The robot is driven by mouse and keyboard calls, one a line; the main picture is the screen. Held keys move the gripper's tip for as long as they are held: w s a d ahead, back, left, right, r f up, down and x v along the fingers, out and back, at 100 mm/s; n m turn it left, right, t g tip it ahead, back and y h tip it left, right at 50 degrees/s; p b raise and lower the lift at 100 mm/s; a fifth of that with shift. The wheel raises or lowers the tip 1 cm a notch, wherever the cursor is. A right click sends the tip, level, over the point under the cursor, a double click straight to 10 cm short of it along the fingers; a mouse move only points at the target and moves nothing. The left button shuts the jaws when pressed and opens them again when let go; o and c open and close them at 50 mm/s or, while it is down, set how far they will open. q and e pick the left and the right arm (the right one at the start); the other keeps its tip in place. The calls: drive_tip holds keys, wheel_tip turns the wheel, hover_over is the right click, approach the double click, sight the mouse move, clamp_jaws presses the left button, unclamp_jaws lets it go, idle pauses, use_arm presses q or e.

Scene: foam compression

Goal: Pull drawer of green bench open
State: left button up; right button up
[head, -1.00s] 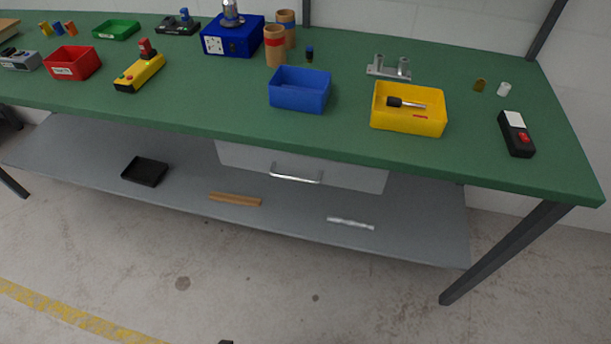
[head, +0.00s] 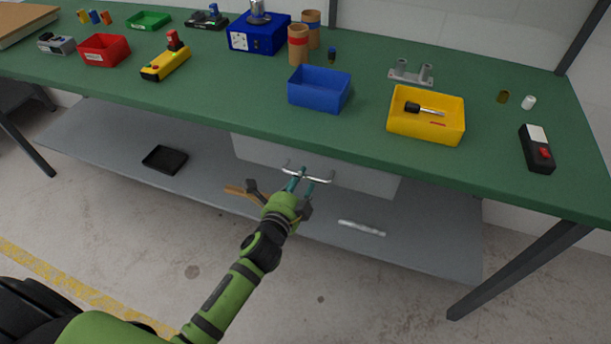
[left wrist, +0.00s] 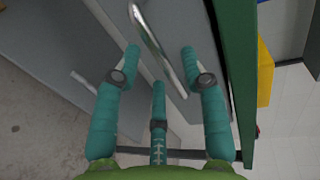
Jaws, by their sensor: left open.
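The green bench (head: 225,100) has a pale grey drawer (head: 365,180) under its top, with a bright metal bar handle (head: 322,180). The drawer looks closed. My left gripper (head: 302,182) is open at the handle, its teal fingers overlapping the bar in the head view. In the left wrist view the handle (left wrist: 158,42) runs between the spread fingers of the gripper (left wrist: 160,62). I cannot tell whether any finger touches it. My right gripper is not in view.
A grey lower shelf (head: 110,140) holds a black tray (head: 165,159), a wooden piece (head: 236,191) partly behind my gripper, and a silver bar (head: 361,228). A blue bin (head: 318,90) and a yellow bin (head: 425,125) stand on the top above the drawer. A bench leg (head: 515,268) stands at right.

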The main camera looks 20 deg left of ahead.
use_arm(q)
drive_tip(key=shift+x, duration=1.45)
clamp_jaws()
drive_tip(key=shift+s, duration=0.15)
